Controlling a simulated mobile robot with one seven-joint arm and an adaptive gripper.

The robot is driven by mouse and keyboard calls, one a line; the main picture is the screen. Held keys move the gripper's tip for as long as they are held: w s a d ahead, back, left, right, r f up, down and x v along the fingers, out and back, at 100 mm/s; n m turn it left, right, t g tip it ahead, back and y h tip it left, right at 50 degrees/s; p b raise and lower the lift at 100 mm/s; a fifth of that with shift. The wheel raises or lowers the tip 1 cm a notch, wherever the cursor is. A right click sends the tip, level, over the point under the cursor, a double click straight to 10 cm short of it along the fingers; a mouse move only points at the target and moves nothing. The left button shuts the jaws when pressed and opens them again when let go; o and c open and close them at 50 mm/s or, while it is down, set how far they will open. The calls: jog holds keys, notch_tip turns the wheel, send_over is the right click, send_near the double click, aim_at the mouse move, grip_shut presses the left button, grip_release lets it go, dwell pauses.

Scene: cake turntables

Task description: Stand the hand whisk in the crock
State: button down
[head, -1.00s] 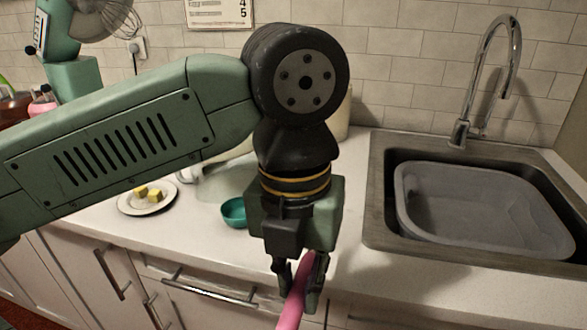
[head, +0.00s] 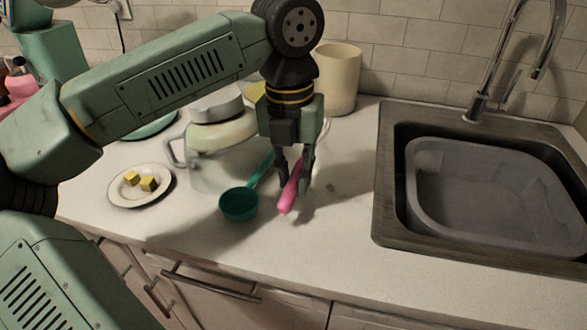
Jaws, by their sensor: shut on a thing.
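My gripper (head: 294,180) is shut on a pink handle (head: 288,198), held at a tilt above the counter, its lower end pointing toward the front. A tall cream crock (head: 339,82) stands upright at the back of the counter, against the tiled wall, behind and to the right of my gripper. Its lower left side is partly covered by my gripper. The inside of the crock cannot be seen well.
A teal scoop (head: 238,205) lies just left of the pink handle. A plate (head: 120,201) with yellow cubes is further left. A cream and grey item with a handle (head: 215,137) stands behind. The sink (head: 388,190) with a grey tub (head: 495,215) is on the right.

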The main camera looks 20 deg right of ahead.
jog(key=w, duration=0.1)
jog(key=w+d, duration=0.1)
jog(key=shift+w+f+p, duration=0.15)
jog(key=shift+w+p, duration=0.15)
jog(key=shift+w, duration=0.1)
notch_tip(320, 180, down, 3)
jog(key=shift+a+r+p, duration=0.1)
jog(key=shift+r+p, duration=0.05)
jog(key=shift+p, duration=0.5)
jog(key=shift+f, duration=0.4)
jog(key=shift+f+b, duration=0.2)
jog(key=shift+b, duration=0.15)
jog(key=c, duration=1.8)
grip_release()
jog(key=shift+r, duration=0.1)
